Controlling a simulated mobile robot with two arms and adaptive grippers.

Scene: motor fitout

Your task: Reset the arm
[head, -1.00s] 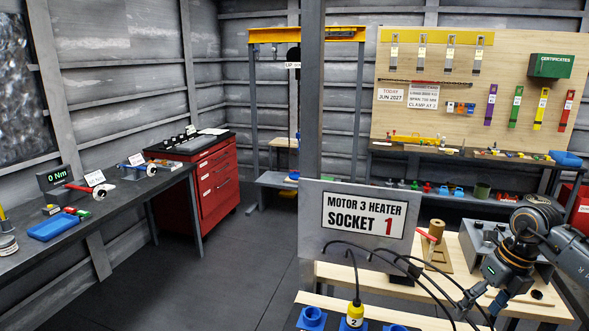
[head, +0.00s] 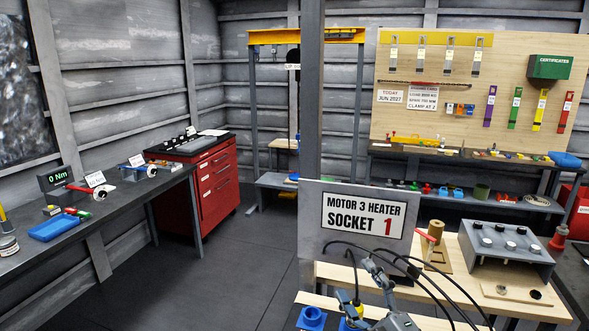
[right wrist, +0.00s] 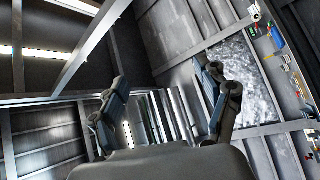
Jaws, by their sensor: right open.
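My right gripper (head: 374,272) shows at the bottom of the head view, in front of the sign panel and the black cables, with its fingers pointing up. In the right wrist view its two fingers (right wrist: 163,80) stand wide apart with nothing between them. Beyond them are the grey walls and ceiling beams. The rest of my right arm is below the head picture's edge. My left gripper is in neither view.
The "Motor 3 Heater Socket 1" panel (head: 366,216) stands close by, with black cables (head: 433,288) looping in front. Blue sockets (head: 311,317) are below. A grey box with knobs (head: 507,250) sits on the right bench. The floor (head: 230,275) at left is clear.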

